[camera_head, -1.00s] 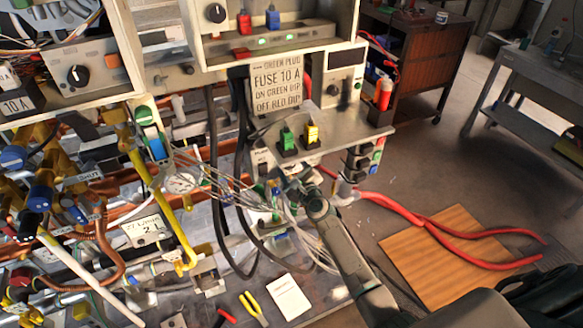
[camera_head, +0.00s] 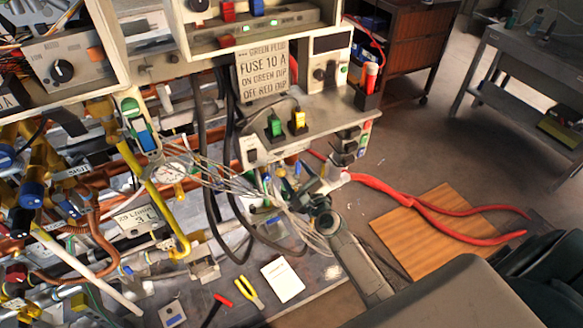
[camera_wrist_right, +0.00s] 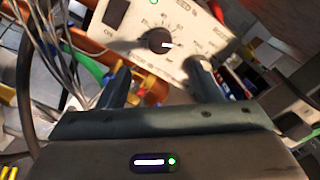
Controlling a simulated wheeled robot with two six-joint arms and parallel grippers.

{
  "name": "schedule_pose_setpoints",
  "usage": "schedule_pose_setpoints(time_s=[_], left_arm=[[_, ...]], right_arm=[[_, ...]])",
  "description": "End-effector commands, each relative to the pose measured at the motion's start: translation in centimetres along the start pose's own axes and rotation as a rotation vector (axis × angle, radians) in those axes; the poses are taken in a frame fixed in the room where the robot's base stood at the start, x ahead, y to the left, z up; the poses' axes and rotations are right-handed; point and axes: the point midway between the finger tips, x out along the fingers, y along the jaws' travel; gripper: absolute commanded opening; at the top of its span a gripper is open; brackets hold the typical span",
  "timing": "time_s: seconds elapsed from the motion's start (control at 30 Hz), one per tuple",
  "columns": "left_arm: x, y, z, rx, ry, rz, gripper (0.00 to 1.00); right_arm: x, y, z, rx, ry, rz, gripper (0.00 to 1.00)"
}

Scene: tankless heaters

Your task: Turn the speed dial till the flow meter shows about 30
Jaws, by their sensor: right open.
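The speed dial (camera_wrist_right: 161,41) is a black round knob with a white pointer mark on a white panel (camera_wrist_right: 125,42), with a printed scale around it. My right gripper (camera_wrist_right: 160,66) is open and empty, its two fingers apart below and to either side of the dial in the wrist view. In the head view the right gripper (camera_head: 312,190) is in front of the pump box (camera_head: 250,153), and the dial does not show. A white display plate (camera_head: 139,219), perhaps the flow meter, has small print I cannot read surely. My left gripper is not in view.
Green plug (camera_head: 274,126) and yellow plug (camera_head: 298,120) stand on the box top. Thin grey wires (camera_head: 235,180) and black hoses hang close to the gripper. Pliers (camera_head: 248,292) and a white card (camera_head: 283,280) lie on the bench. A round gauge (camera_head: 174,172) sits among pipes.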

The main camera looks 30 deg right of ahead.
Motion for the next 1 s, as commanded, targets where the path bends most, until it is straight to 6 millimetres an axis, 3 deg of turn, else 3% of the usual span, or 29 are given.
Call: schedule_pose_setpoints(time_s=[0.5, 0.6, 0.67, 0.77, 0.87, 1.0], left_arm=[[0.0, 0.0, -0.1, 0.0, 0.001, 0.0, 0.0], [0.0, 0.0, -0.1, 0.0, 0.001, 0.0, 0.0], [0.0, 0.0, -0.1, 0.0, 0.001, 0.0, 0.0], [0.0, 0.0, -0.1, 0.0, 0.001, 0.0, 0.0], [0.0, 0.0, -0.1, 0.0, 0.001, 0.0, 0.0], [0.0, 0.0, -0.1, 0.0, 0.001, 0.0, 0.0]], right_arm=[[-0.2, 0.0, 0.0, -0.001, 0.001, 0.0, 0.59], [-0.4, 0.8, -1.1, -0.039, 0.019, 0.016, 0.59], [-0.8, 1.9, -2.6, -0.103, 0.047, 0.041, 0.59], [-2.3, 5.2, -7.0, -0.287, 0.115, 0.125, 0.59], [-5.2, 9.4, -12.6, -0.533, 0.186, 0.256, 0.59], [-10.7, 15.1, -20.0, -0.87, 0.237, 0.482, 0.59]])
